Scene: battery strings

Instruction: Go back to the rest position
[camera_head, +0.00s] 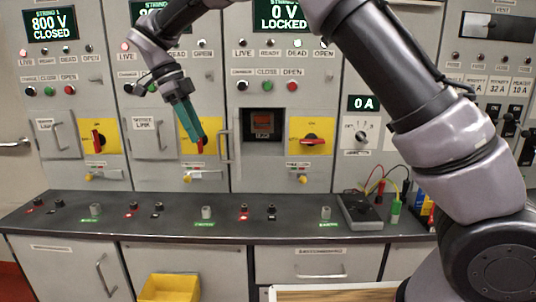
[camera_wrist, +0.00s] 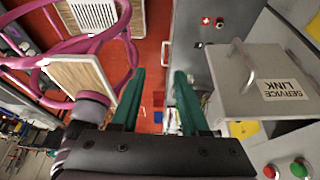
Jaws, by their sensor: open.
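My gripper (camera_head: 190,122) hangs in front of the second panel in the head view, its green fingers pointing down. In the wrist view my gripper (camera_wrist: 160,76) has its two green fingers apart with nothing between them. The fingers overlap the second panel's yellow plate with a red rotary handle (camera_head: 201,146); I cannot tell whether they touch it. My arm reaches in from the right, bent over the top of the head view.
The third panel's display (camera_head: 283,16) reads 0 V LOCKED, above an open recess (camera_head: 262,123). A dark counter (camera_head: 150,228) runs below, with a meter (camera_head: 360,211) and leads. A yellow bin (camera_head: 168,288) stands low. A grey service link cover (camera_wrist: 245,100) is close in the wrist view.

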